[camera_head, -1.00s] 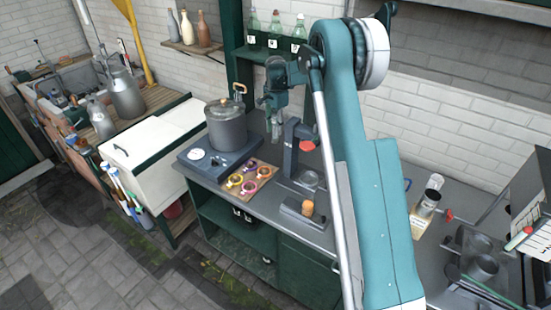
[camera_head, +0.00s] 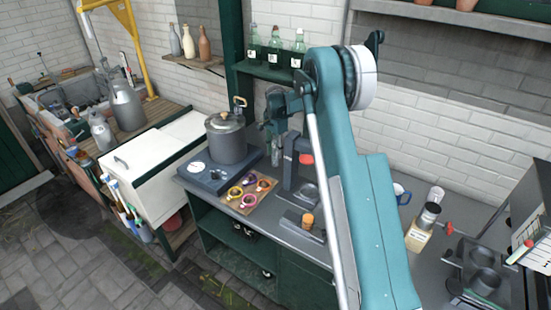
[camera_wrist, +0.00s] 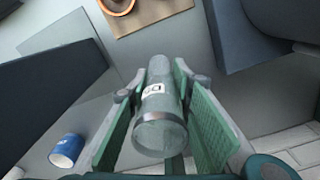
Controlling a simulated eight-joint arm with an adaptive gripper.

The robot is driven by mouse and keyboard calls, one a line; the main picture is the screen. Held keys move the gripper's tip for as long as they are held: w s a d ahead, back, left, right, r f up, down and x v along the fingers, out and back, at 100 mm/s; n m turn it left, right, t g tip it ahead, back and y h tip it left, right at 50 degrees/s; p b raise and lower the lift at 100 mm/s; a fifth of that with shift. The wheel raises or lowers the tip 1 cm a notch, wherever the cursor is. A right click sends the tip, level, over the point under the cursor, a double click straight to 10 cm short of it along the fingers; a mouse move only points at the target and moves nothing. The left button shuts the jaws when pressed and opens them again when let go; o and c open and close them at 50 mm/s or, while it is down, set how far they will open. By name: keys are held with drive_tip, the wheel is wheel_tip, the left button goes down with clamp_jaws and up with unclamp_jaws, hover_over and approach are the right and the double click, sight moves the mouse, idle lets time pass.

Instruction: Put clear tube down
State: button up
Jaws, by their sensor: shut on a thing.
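The clear tube (camera_wrist: 160,128) is a see-through cylinder with a small white label, and in the wrist view it lies lengthwise between the green finger pads. My gripper (camera_wrist: 160,85) is shut on it. In the head view my gripper (camera_head: 270,126) is above the counter, between the grey pot and the dark stand, and the tube (camera_head: 275,152) hangs below it. I cannot tell from these views whether the tube's lower end touches anything.
The grey pot (camera_head: 226,140) stands left of my gripper. The dark stand (camera_head: 291,160) is close on the right. Coloured rings lie on a wooden board (camera_head: 262,198) in front. A blue and white mug (camera_head: 402,194) stands at the right. Bottles (camera_head: 275,47) line the shelf behind.

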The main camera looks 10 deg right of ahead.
drive_tip(key=shift+f, duration=0.15)
drive_tip(key=shift+f, duration=1.75)
drive_tip(key=shift+f, duration=0.15)
drive_tip(key=o, duration=0.9)
drive_tip(key=shift+r, duration=0.2)
wheel_tip(320, 180, up, 12)
